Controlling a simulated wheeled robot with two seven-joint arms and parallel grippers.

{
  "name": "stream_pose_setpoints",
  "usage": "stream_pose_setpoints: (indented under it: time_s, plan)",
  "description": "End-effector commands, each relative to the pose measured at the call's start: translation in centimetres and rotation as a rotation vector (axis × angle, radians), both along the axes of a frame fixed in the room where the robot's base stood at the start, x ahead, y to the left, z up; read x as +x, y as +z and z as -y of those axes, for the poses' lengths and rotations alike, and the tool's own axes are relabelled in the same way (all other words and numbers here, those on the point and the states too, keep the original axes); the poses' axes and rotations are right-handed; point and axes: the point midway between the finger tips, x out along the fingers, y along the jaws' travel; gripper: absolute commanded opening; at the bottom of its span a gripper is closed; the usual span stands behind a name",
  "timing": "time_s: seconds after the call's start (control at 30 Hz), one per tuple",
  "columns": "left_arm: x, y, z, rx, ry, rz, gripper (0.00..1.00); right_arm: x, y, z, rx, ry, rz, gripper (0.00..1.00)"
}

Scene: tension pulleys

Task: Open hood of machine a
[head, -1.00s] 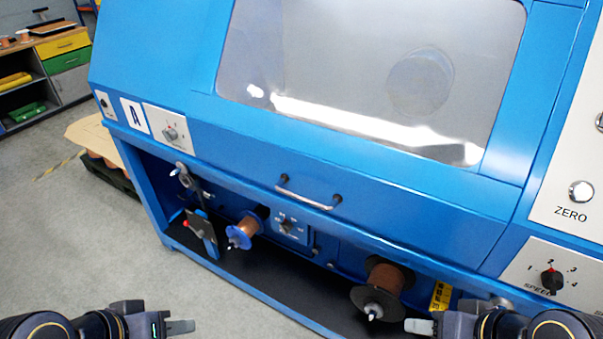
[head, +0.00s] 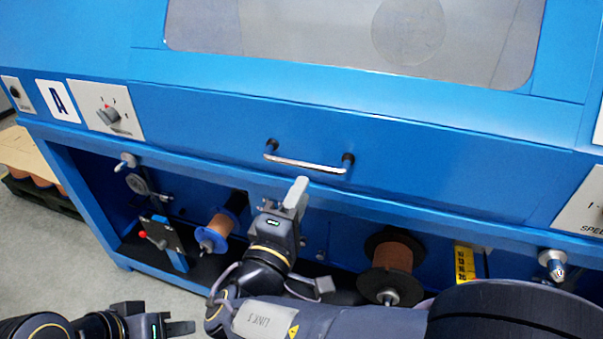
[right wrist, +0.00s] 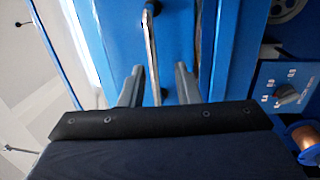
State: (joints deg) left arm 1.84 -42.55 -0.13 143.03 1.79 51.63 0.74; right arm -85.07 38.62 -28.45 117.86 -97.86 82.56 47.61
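Machine A's blue hood (head: 220,125) is down, with a clear window (head: 320,40) above. Its silver bar handle (head: 308,163) has black end mounts and sits on the lower front. My right gripper (head: 292,194) is just below the handle in the head view, fingers pointing up towards it. In the right wrist view, the handle (right wrist: 151,48) runs lengthwise between the two spread fingers of my right gripper (right wrist: 158,82), which is not closed on it. My left gripper (head: 180,328) is low at the left, away from the machine; its finger gap is not clear.
Below the hood is an open bay with a blue-flanged copper spool (head: 221,224), a black-flanged copper spool (head: 392,255) and a lever with a red knob (head: 143,235). A knob panel (head: 107,115) and the letter A plate (head: 57,101) are at the left. Grey floor is clear at lower left.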

Motion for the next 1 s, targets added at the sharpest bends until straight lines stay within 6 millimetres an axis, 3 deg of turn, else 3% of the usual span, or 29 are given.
stream_pose_setpoints:
  time_s: [0.03,0.13,0.6,1.0]
  plan:
    - [0.0,-0.4,0.0,0.0,0.0,0.0,0.36,-0.3,0.0,-1.1,-0.017,0.028,0.032,0.29]
    - [0.0,-0.3,0.0,0.0,0.0,0.0,0.36,-0.1,0.6,-1.8,-0.026,0.049,0.06,0.29]
    - [0.0,-0.2,0.0,0.0,0.0,0.0,0.36,6.1,1.8,0.3,-0.027,0.045,0.055,0.29]
    - [0.0,-0.2,0.0,0.0,0.0,0.0,0.36,6.8,1.9,0.5,-0.027,0.048,0.054,0.27]
